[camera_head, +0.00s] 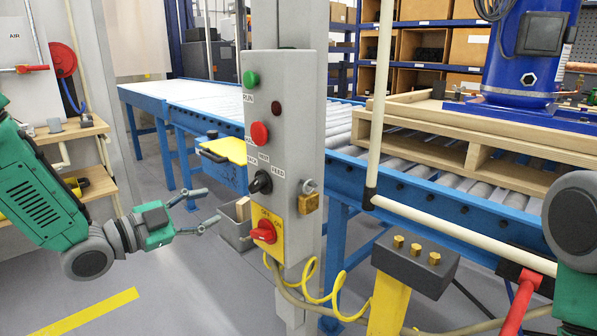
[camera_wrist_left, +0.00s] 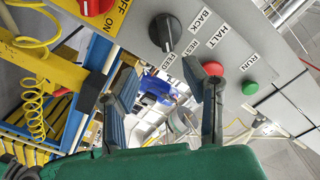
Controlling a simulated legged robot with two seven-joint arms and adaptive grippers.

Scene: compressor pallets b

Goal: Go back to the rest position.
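My left gripper (camera_head: 209,206) is open in the head view, with its two fingers spread and nothing between them. It is left of the grey control panel (camera_head: 288,130), apart from it. In the left wrist view the left gripper (camera_wrist_left: 170,74) also shows open and empty. The panel carries a green RUN button (camera_head: 251,79), a red button (camera_head: 259,133), a black selector knob (camera_head: 260,182) and a red switch (camera_head: 264,231) on yellow. In the left wrist view the black knob (camera_wrist_left: 165,32) is above the fingers. My right gripper is out of view; only part of that arm shows at the right edge.
A blue roller conveyor (camera_head: 420,205) runs behind the panel, carrying a wooden pallet (camera_head: 490,128) with a blue compressor (camera_head: 522,60). A grey bin (camera_head: 236,228) is close to the left gripper. A yellow post with a dark bolted block (camera_head: 415,262) and cream pipes are at the right.

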